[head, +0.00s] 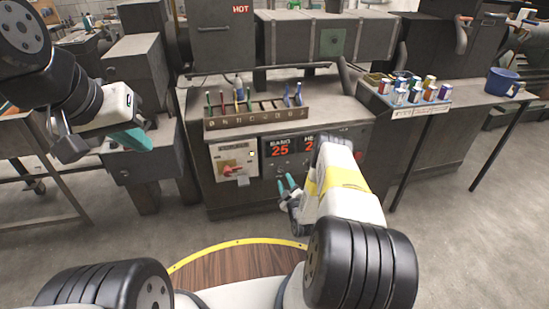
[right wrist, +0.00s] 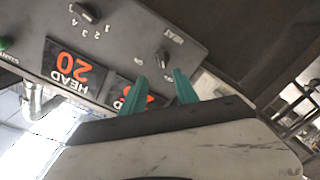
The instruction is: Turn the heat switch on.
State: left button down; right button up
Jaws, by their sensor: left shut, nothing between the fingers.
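In the right wrist view the machine's panel appears upside down. The heat switch (right wrist: 161,58) is a small dark knob with a label that reads like HEAT; its setting is too small to tell. My right gripper (right wrist: 160,75) is open, its two teal fingers apart just short of the knob, with nothing between them. In the head view my right gripper (head: 286,183) is in front of the panel, below the orange BARS display (head: 282,148). My left gripper (head: 146,142) is shut and empty, off to the left of the machine.
A second knob (right wrist: 86,13) with number marks and a HEAD display (right wrist: 74,68) share the panel. A white plate with a red rotary switch (head: 234,168) is left of the displays.

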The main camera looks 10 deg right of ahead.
aim_at(280, 172)
jog(key=w, duration=0.4)
jog(key=w+f, duration=0.1)
jog(key=w, duration=0.1)
jog(key=shift+w+a+f, duration=0.1)
jog(key=shift+w+a, duration=0.05)
jog(key=shift+w, duration=0.2)
grip_shut()
